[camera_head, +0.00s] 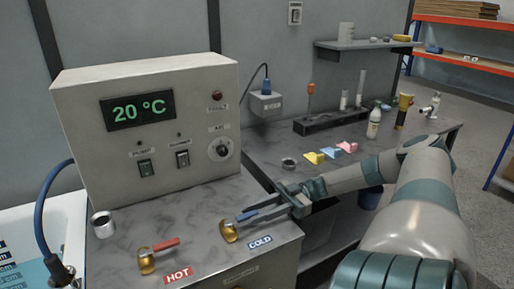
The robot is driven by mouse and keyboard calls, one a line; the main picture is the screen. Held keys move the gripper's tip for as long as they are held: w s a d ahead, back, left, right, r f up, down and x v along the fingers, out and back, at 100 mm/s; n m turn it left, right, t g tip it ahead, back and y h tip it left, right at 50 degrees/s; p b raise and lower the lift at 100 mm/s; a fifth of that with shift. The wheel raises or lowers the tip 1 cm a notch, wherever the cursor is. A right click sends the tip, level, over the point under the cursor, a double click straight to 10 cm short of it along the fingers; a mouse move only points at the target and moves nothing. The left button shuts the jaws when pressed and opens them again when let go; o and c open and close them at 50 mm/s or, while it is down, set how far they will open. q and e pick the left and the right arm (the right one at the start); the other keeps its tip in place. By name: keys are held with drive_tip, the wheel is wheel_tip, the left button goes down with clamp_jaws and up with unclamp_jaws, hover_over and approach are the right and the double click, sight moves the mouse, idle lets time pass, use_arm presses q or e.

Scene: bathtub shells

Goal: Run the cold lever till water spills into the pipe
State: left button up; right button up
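The cold lever (247,215) has a blue handle on a brass base and stands on the marble top beside the COLD label (260,243). My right gripper (264,199) reaches in from the right, with its fingers at the blue handle. The fingers look parted, one behind the handle and one close along it; contact is not clear. The hot lever (166,245) has a red handle and stands to the left. A blue pipe (44,210) curves down toward the tub at the left edge. No flowing water shows. My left gripper is out of view.
A control box (75,130) reading 20 °C stands behind the levers. A tub (25,225) with blue water is at far left. Coloured blocks (330,152) and a bottle (374,124) stand on the right bench.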

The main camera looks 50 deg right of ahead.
drive_tip(key=shift+d, duration=0.1)
idle(0.3)
